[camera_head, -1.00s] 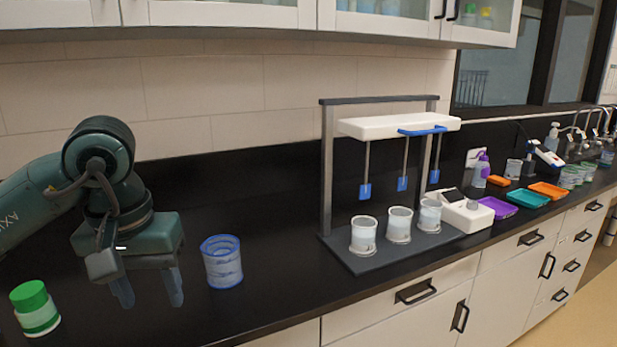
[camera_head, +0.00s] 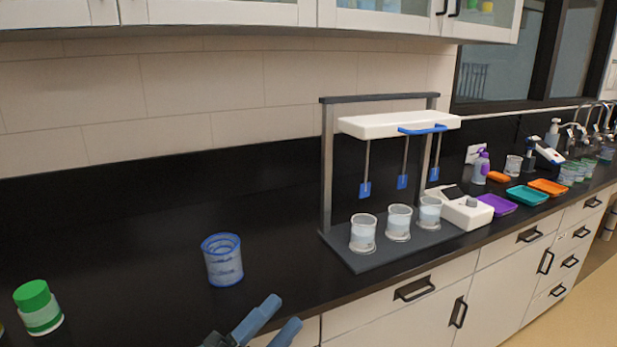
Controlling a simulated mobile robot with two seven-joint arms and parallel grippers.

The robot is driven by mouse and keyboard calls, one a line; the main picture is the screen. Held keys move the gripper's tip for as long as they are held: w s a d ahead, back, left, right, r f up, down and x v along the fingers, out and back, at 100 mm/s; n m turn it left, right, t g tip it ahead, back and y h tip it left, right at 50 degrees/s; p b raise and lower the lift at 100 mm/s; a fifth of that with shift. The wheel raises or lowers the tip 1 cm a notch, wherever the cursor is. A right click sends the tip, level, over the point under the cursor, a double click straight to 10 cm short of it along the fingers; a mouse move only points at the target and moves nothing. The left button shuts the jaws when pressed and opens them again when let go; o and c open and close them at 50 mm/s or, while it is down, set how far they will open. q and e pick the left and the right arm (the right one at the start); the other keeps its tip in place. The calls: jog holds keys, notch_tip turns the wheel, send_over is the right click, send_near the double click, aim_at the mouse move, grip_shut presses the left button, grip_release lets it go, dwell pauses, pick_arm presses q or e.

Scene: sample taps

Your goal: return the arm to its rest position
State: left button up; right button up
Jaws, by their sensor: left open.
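My left gripper (camera_head: 270,322) shows at the bottom edge, left of the picture's middle. Only its two blue-grey fingers and a bit of its dark body are in view. The fingers are apart, with nothing between them. It is in front of the counter's edge, below and apart from the blue-rimmed beaker (camera_head: 223,260). The rest of my left arm is out of the picture. My right gripper is not in view.
A green-capped jar (camera_head: 39,308) stands at the far left of the black counter (camera_head: 120,240). A stirrer stand (camera_head: 328,170) with several paddles and beakers is right of the middle. Coloured trays (camera_head: 527,195) lie farther right. White drawers (camera_head: 400,310) are below.

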pick_arm(q)
jog(key=a+f+n+t+y, duration=0.2)
jog(key=a+f+n+y, duration=0.3)
jog(key=f+n+y, duration=0.7)
jog(key=s+a+f+n+g+y, duration=0.1)
jog(key=s+a+f+n+g, duration=0.1)
jog(key=s+f+n, duration=0.4)
jog(key=s+a+f+n+g+y, duration=0.1)
jog(key=s+f+n+g, duration=0.3)
jog(key=f, duration=0.6)
jog(key=shift+s+a+f+n+g+p, duration=0.3)
jog(key=shift+s+a+n+g, duration=0.1)
jog(key=shift+s+a+n, duration=0.5)
jog(key=shift+c, duration=0.2)
